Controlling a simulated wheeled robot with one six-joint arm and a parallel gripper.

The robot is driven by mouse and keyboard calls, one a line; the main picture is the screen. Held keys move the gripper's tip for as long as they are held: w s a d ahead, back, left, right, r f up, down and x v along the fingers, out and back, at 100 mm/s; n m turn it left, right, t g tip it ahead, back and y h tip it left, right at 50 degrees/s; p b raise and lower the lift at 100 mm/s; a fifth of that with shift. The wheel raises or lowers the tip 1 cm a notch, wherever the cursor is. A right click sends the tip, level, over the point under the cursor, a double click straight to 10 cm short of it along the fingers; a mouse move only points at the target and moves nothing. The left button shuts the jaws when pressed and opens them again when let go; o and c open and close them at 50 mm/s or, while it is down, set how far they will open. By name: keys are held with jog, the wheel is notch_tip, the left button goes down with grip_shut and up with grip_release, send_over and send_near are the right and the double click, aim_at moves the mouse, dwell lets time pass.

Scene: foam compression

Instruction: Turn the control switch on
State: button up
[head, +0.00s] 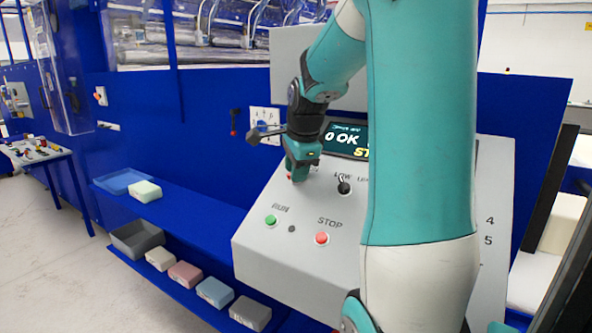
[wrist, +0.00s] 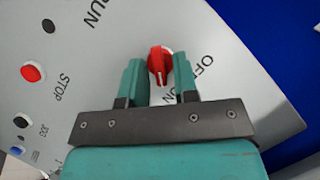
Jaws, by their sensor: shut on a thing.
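The control switch is a red rotary knob (wrist: 160,60) with a white line on the sloped grey panel. My gripper (wrist: 157,72) has a teal finger on each side of the knob and is shut on it. The white line points toward the gripper's palm in the wrist view. Lettering beside the knob is partly covered by a finger, so I cannot tell which setting the line marks. In the head view my gripper (head: 297,174) reaches down to the panel's upper left and hides most of the knob.
The panel also bears a green RUN button (head: 271,219), a red STOP button (head: 322,238) and a black selector (head: 344,188). A display (head: 346,138) stands behind, partly hidden by my arm. Foam blocks and a grey bin (head: 138,239) sit on blue shelves to the left.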

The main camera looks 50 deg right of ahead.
jog(key=shift+d+r, duration=0.1)
jog(key=o, duration=0.6)
jog(key=v, duration=1.7)
jog(key=shift+s+r, duration=0.1)
